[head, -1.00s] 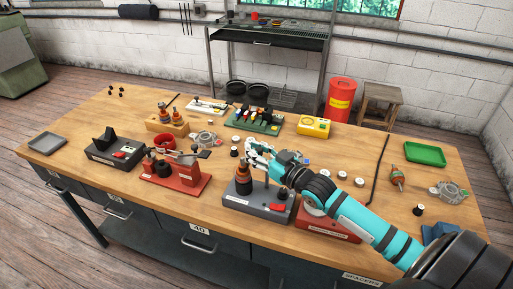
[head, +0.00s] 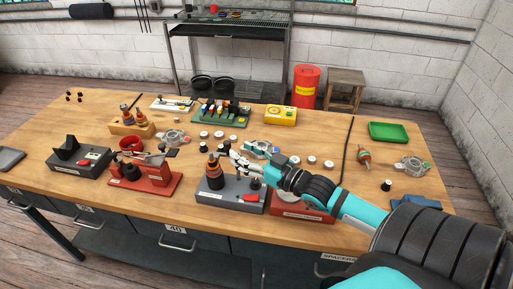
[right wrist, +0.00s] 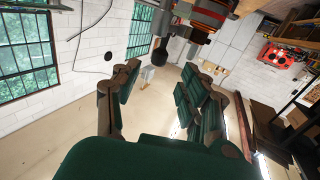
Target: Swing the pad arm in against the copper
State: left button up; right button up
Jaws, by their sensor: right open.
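A rotor (head: 213,174) with dark bands and a copper-coloured top stands upright on a grey fixture (head: 212,196) at the front middle of the bench. A short dark post (head: 255,187) stands on the fixture's right side, near a red part (head: 251,197). I cannot clearly make out the pad arm; my gripper may cover it. My right gripper (head: 232,154) is open just right of the rotor's top, pointing left. In the right wrist view its green-padded fingers (right wrist: 160,78) are apart with nothing between them. A copper and dark part (right wrist: 203,30) shows beyond them. My left gripper is out of view.
A red fixture (head: 146,184) stands to the left, with a black fixture (head: 79,166) beyond it. Another red fixture (head: 303,214) lies under my right forearm. Small parts and a green tray (head: 391,131) are farther right.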

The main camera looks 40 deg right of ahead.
jog(key=shift+v, duration=2.15)
